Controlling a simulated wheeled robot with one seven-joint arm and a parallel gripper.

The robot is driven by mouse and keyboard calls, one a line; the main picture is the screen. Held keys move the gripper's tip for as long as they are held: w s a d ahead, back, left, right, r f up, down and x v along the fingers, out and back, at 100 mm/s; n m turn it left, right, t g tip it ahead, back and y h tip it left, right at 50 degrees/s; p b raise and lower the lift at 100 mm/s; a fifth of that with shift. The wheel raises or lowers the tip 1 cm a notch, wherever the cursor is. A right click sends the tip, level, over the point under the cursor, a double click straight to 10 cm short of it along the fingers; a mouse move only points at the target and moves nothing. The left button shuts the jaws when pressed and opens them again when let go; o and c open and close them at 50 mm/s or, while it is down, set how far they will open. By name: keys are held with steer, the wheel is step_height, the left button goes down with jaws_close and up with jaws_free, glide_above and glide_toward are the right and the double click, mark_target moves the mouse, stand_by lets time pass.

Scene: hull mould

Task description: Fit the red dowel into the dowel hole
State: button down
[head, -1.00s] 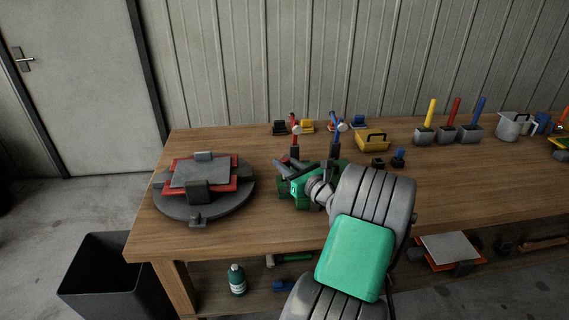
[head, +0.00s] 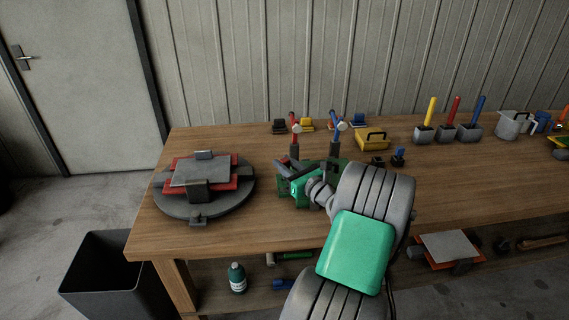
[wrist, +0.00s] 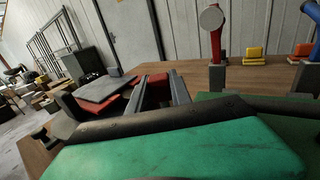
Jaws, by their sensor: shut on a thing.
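My gripper (head: 282,170) is over the left-middle of the bench, right of the round grey stand. Its two grey fingers show in the wrist view (wrist: 160,92) beyond its green body, pointing away toward the stand. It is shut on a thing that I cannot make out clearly. A red patch (wrist: 158,79) shows between the fingers; I cannot tell whether it is the red dowel or the red plate behind. A red upright stick (head: 453,112) stands in a grey block at the right rear. I cannot identify the dowel hole in either view.
The round stand (head: 175,207) bears a red plate (head: 233,187) and a grey sheet (head: 199,171). Red-handled (head: 295,130) and blue-handled (head: 336,131) tools stand upright close behind my gripper. A yellow carrier (head: 372,140) is behind to the right. The bench's right front is mostly clear.

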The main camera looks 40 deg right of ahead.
steer(key=shift+f, duration=0.35)
steer(key=c, duration=1.1)
jaws_free()
steer(key=shift+f, duration=0.1)
steer(key=s, duration=0.7)
steer(key=shift+a, duration=0.2)
steer(key=shift+s+a, duration=0.1)
steer(key=shift+s, duration=0.35)
steer(key=shift+r, duration=0.2)
